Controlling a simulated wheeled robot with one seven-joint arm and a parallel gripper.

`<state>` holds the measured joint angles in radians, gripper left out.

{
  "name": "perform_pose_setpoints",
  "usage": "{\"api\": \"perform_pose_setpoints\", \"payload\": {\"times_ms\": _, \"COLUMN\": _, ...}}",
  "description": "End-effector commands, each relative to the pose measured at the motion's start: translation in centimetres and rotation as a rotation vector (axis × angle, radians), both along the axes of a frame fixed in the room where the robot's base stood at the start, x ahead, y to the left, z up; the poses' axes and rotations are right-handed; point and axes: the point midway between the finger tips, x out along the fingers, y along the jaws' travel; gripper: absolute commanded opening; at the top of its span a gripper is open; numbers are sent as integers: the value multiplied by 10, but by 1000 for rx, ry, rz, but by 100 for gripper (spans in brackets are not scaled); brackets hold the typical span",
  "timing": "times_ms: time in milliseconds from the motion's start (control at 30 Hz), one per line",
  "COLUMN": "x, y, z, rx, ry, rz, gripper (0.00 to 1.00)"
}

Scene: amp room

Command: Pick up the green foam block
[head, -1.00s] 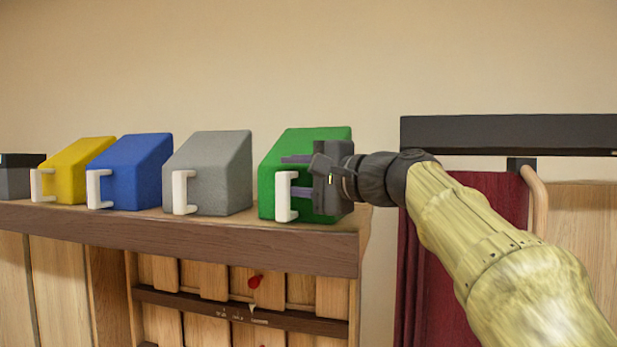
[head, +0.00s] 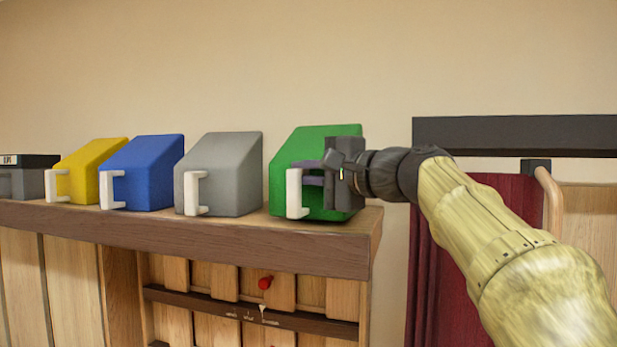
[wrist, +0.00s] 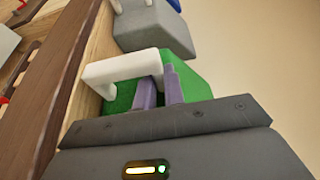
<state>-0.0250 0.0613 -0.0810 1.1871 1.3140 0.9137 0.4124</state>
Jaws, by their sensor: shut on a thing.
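The green foam block (head: 315,147) has a sloped front and a white handle. It is at the right end of the wooden shelf, with a dark shadow under its base; I cannot tell if it still touches the shelf. In the wrist view its green face (wrist: 195,88) and white handle (wrist: 115,68) show just past my fingers. My gripper (head: 311,171) comes from the right across the front of the block. Its purple fingers (wrist: 160,86) are close together at the handle, shut on the block there. The exact contact is partly hidden.
A grey block (head: 225,165), a blue block (head: 150,165) and a yellow block (head: 85,165) stand left of it on the shelf (head: 200,230), each with a white handle. A dark box (head: 25,180) is at far left. A red curtain (head: 450,260) hangs at right.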

Motion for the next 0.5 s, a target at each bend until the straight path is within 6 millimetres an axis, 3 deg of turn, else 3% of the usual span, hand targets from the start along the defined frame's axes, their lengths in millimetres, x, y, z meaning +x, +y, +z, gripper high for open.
{"api": "perform_pose_setpoints", "payload": {"times_ms": 500, "x": 0, "y": 0, "z": 90, "rx": -1, "ry": -6, "rz": -2, "gripper": 0}}
